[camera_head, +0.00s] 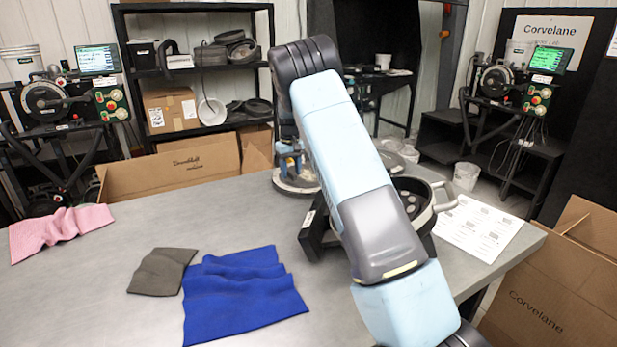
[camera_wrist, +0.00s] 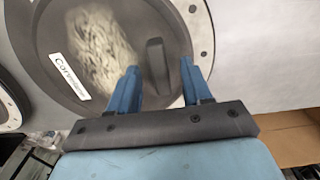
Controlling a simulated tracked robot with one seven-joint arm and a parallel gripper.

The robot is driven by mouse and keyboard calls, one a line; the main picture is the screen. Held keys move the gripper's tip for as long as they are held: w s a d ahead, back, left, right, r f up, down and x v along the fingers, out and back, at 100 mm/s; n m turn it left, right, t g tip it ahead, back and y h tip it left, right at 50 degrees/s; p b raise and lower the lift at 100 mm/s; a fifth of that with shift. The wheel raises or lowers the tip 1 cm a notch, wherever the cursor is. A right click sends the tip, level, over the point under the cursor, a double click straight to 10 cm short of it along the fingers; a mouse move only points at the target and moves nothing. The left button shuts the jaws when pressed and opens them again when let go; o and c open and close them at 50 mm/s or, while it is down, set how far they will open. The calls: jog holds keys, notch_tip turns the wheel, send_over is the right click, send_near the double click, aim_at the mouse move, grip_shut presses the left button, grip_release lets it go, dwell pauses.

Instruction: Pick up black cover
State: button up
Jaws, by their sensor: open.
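The black cover (camera_wrist: 172,28) is a round, dark disc in the wrist view. It has a raised handle bar (camera_wrist: 156,62), a cloudy pale patch and a white Corvelane label (camera_wrist: 69,76). It sits within a light metal rim with bolt holes. My gripper (camera_wrist: 159,78) is open, with one blue finger on each side of the handle in the picture. Whether the fingers touch it or are above it, I cannot tell.
A blue cloth (camera_head: 240,295), a grey cloth (camera_head: 160,271) and a pink cloth (camera_head: 60,230) lie on the grey table (camera_head: 140,220). A printed sheet (camera_head: 478,228) lies at right. Cardboard boxes stand beside the table at right (camera_head: 560,290) and behind it (camera_head: 170,170).

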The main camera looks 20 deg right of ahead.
jog(key=shift+c, duration=0.4)
grip_shut()
jog(key=shift+r, duration=0.1)
